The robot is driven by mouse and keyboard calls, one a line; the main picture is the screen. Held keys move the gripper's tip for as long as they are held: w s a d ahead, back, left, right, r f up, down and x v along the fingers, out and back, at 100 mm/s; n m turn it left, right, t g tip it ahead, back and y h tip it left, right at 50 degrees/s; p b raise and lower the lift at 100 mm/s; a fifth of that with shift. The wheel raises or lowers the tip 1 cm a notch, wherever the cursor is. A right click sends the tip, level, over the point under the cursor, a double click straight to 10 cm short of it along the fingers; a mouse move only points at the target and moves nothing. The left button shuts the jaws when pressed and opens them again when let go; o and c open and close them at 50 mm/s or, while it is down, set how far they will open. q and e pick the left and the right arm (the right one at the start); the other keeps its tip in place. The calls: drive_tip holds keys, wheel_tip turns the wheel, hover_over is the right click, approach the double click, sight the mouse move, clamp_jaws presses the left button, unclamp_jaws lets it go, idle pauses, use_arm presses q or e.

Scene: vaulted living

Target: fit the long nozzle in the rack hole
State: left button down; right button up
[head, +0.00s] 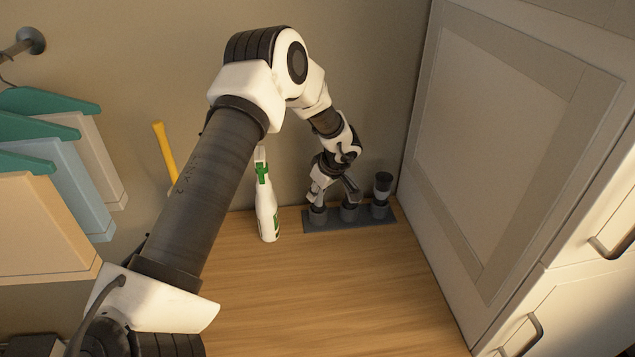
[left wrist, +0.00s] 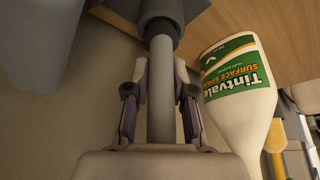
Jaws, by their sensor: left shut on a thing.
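The dark grey rack (head: 335,226) lies on the wooden surface against the back wall, with several round cups in a row. My left gripper (head: 333,192) is above the left and middle cups, pointing down. In the left wrist view its fingers (left wrist: 160,105) are shut on the long nozzle, a plain grey tube (left wrist: 161,85). The tube's far end meets a darker grey round part (left wrist: 163,30) close to the rack; I cannot tell how deep it sits. In the head view the nozzle is mostly hidden by the gripper. My right gripper is not in view.
A white spray bottle with a green label (head: 266,212) stands left of the rack, close beside my gripper in the left wrist view (left wrist: 238,95). A dark-topped piece (head: 383,183) stands in the right cup. A white cabinet (head: 500,150) bounds the right; the front surface is clear.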

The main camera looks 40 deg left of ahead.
use_arm(q)
drive_tip(key=shift+f, duration=0.3)
drive_tip(key=c, duration=1.3)
unclamp_jaws()
drive_tip(key=o, duration=0.4)
drive_tip(key=shift+f, duration=0.15)
drive_tip(key=v, duration=1.2)
drive_tip(key=shift+w+r, duration=0.3)
drive_tip(key=shift+r, duration=0.1)
drive_tip(key=shift+s+r+p, duration=0.1)
drive_tip(key=shift+p, duration=0.2)
